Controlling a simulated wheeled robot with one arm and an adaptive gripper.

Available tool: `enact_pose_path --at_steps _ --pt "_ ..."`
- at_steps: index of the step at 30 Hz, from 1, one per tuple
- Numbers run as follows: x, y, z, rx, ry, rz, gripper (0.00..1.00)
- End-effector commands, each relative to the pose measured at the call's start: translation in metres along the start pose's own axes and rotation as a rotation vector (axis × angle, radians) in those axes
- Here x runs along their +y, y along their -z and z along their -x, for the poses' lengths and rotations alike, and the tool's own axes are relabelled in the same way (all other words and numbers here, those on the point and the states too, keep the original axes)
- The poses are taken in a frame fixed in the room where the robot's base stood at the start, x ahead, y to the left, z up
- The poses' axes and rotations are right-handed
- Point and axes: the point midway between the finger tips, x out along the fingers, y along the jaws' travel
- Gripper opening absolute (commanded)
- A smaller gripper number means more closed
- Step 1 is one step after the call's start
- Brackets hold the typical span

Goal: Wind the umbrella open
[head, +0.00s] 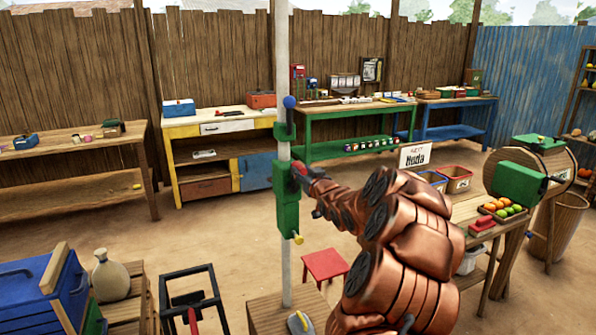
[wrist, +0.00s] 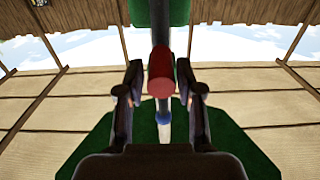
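A pale umbrella pole (head: 284,80) rises through the head view and leaves it at the top. A green winder housing (head: 286,200) is fixed on the pole, with a blue knob (head: 289,102) above and a yellow knob (head: 298,239) low down. A red handle (wrist: 160,72) shows end-on in the wrist view, in front of the pole. My gripper (wrist: 160,88) is open, one finger on each side of the red handle, with a small gap on both sides. In the head view my gripper (head: 306,180) is close against the housing's right side. The canopy is not identifiable in the head view.
A wooden block (head: 262,312) stands at the pole's foot, with a red stool (head: 325,264) behind. A black frame (head: 190,290) and blue crate (head: 38,300) are at lower left. A fruit table (head: 470,212) stands right. Workbenches line the fence; open ground lies between.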

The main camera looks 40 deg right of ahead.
Motion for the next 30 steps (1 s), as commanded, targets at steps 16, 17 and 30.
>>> enact_pose_path --at_steps 16,17,30 --pt "0.0 -0.001 0.006 0.0 0.0 0.0 0.54" --pt "0.0 -0.001 0.008 0.0 0.0 0.0 0.54" --pt "0.0 -0.002 0.044 -0.001 0.001 0.0 0.54"
